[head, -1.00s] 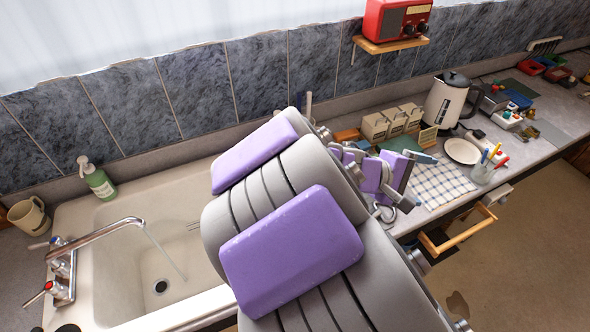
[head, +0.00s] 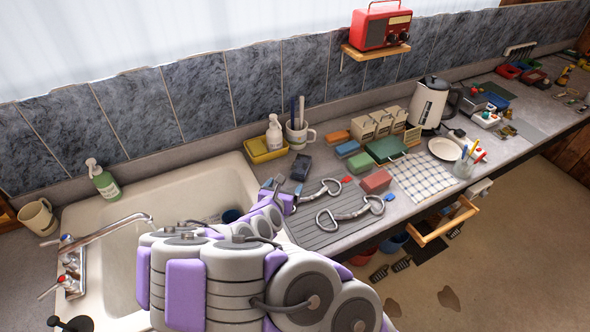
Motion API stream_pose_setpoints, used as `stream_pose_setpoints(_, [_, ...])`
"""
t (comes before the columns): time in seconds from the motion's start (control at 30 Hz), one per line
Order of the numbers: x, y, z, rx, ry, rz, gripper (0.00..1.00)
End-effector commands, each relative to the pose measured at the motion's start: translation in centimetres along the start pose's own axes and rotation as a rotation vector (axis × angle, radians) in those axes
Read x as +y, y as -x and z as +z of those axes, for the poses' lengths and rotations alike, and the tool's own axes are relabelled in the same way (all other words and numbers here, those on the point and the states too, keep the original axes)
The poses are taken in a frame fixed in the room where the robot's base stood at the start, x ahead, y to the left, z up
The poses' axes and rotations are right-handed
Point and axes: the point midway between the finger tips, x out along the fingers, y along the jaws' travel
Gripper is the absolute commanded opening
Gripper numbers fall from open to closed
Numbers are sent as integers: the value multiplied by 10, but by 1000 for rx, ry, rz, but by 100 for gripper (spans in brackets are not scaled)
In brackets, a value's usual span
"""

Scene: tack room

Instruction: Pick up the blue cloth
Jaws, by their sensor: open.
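No thing is clearly a plain blue cloth. A white cloth with a blue check (head: 422,178) lies flat further right. A dark bluish item (head: 301,167) stands just beyond the gripper.
Metal bits (head: 345,212) lie on the drainboard (head: 318,232). A red block (head: 376,181), green block (head: 387,149), kettle (head: 431,103) and white plate (head: 444,149) stand right. A mug (head: 299,134) and yellow tray (head: 265,150) are behind. An open drawer (head: 440,222) juts out.

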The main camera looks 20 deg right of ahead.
Motion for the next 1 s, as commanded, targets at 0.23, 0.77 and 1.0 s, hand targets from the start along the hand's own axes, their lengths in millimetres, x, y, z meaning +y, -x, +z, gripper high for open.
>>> stream_pose_setpoints(0.23, [-2,-25,-1,-1,-3,-6,90])
stream_pose_setpoints(0.77, [-1,-84,-2,-2,-5,-7,90])
stream_pose_setpoints(1.0, [-1,-111,-1,-2,-4,-4,90])
